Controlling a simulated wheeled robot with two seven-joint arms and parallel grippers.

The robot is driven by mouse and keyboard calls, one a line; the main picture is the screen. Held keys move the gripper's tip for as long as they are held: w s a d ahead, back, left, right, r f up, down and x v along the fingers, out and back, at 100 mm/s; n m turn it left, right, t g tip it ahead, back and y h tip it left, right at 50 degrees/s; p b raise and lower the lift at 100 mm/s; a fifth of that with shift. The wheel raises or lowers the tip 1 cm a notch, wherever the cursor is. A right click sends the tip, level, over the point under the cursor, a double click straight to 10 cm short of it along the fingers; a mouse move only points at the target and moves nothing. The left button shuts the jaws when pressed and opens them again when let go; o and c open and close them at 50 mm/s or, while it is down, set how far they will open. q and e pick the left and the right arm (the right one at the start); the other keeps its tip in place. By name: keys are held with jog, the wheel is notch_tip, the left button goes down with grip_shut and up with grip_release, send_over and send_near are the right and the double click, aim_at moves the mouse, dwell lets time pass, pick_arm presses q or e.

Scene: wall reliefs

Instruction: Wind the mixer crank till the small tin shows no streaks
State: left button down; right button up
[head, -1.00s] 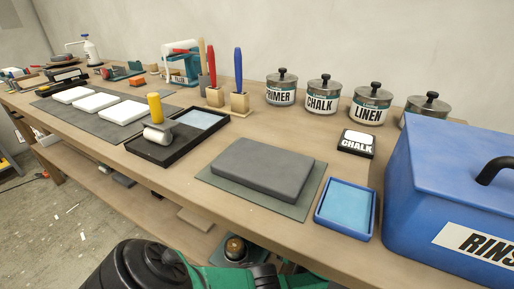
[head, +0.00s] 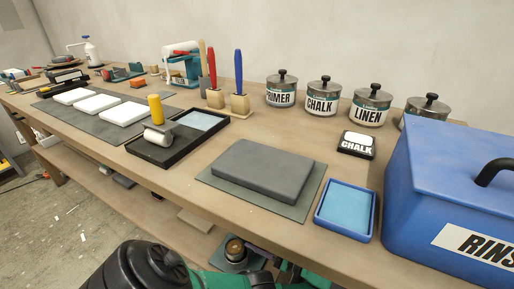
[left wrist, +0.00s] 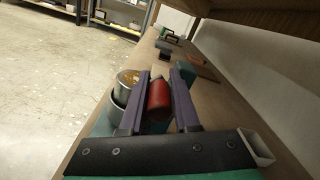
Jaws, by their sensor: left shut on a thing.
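My left gripper (left wrist: 158,98) shows in the left wrist view with its two purple fingers shut on the red crank handle (left wrist: 158,100). A small round tin (left wrist: 128,77) with a brownish top stands just left of the fingers, above a grey cylindrical part (left wrist: 115,100). The tin's top is too small to tell whether it has streaks. In the head view the tin (head: 235,248) shows low down, below the bench's front edge and partly behind my left arm. The crank and most of the mixer are hidden there. My right gripper is not in view.
The lower shelf (left wrist: 215,95) runs under the bench top. On the bench (head: 180,185) are a grey slab (head: 262,170), a blue tray (head: 345,208), a black roller tray (head: 170,150), several labelled tins and a big blue box (head: 450,150) at the right.

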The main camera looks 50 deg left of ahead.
pick_arm(q)
jog(key=shift+s+f+n, duration=0.35)
jog(key=shift+f+n, duration=0.1)
jog(key=shift+n, duration=0.45)
jog(key=c, duration=0.7)
grip_release()
jog(key=shift+w, duration=0.1)
